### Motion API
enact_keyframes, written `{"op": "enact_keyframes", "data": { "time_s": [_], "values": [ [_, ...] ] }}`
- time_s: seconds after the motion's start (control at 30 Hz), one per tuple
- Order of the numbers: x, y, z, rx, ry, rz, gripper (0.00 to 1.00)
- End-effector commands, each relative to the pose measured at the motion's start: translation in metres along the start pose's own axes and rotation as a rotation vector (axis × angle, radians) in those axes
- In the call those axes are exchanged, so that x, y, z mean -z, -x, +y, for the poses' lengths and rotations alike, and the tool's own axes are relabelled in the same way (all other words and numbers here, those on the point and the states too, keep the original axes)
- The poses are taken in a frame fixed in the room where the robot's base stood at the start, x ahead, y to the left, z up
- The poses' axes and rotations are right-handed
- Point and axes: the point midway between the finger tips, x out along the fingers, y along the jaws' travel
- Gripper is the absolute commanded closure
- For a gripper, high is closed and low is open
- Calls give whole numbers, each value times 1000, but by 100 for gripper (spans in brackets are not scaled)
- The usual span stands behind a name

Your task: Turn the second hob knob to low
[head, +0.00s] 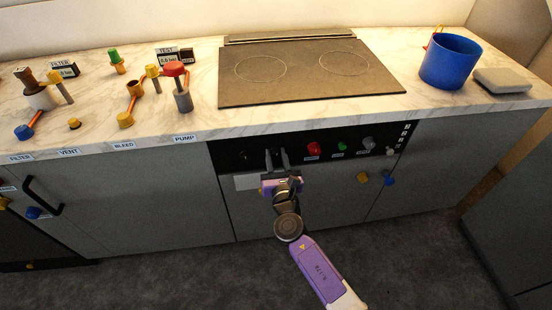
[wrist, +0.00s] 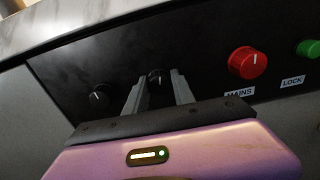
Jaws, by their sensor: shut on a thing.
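The hob's black control panel (head: 229,154) runs along the cabinet front below the black cooktop (head: 310,85). The first black knob shows at the left in the wrist view (wrist: 98,95), with a white pointer line. The second black knob (wrist: 159,77) sits between my fingertips, and a short pale pointer mark shows near its top. My gripper (head: 278,160) is shut on this knob, one finger on each side, also in the wrist view (wrist: 159,86). The fingers hide most of the knob in the head view. I cannot read any low marking.
A blue pot (head: 450,62) stands on the counter at the right. The floor in front is clear.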

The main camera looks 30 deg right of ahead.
Motion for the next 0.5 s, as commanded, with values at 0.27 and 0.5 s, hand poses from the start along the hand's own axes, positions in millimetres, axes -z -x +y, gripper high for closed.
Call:
{"op": "enact_keyframes", "data": {
  "time_s": [0.27, 0.5],
  "values": [
    [4, 0, 0, -1, -263, 0, 100],
    [4, 0, 0, -1, -492, 0, 100]
  ]
}}
